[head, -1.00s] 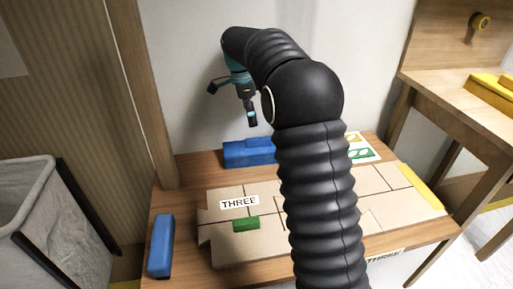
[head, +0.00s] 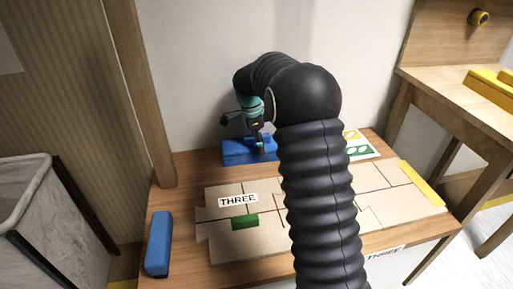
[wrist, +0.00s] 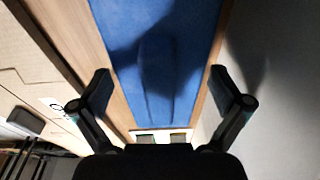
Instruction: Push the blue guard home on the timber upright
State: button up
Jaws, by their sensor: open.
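A long blue piece with a raised ridge (head: 234,153) lies at the back of the table, against the wall. It fills the middle of the wrist view (wrist: 165,25). A second blue block (head: 159,243) lies along the table's left edge. I cannot tell which of the two is the guard. The timber upright (head: 148,100) stands at the table's back left corner, with both blue pieces apart from it. My gripper (head: 259,147) is low over the back blue piece. In the wrist view my open fingers (wrist: 163,97) straddle its ridge, holding nothing; contact is unclear.
A cardboard-coloured panel (head: 270,242) with a THREE label (head: 238,200) and a green block (head: 245,222) covers the table's middle. A yellow strip (head: 421,183) and a printed card (head: 362,149) lie at right. A grey bin (head: 40,225) stands left.

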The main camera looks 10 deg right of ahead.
jog(key=shift+f, duration=0.1)
jog(key=c, duration=0.9)
